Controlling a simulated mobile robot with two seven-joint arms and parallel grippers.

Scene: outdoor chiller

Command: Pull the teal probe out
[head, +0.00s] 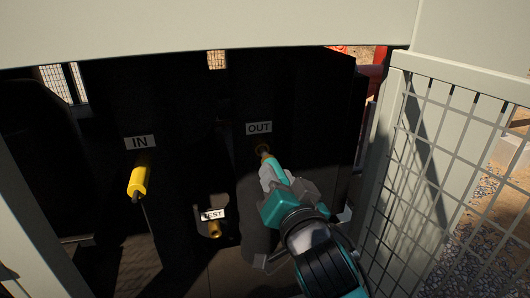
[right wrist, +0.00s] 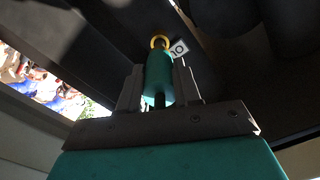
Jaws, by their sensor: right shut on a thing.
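The teal probe (right wrist: 159,77) sits between the two fingers of my right gripper (right wrist: 158,88) in the right wrist view. In the head view my right gripper (head: 266,170) is at the port below the OUT label (head: 258,128), and only a bit of the probe (head: 265,155) shows past its fingers. The gripper is shut on the probe. A brass ring (right wrist: 158,41) shows at the probe's far end; whether the tip is inside it is hard to tell. My left gripper is not in view.
A yellow probe (head: 138,180) sits below the IN label (head: 140,142) at the left. A brass fitting (head: 214,229) is under the TEST label (head: 212,214). A mesh panel (head: 440,170) stands close on the right, and a pale beam (head: 200,30) crosses the top.

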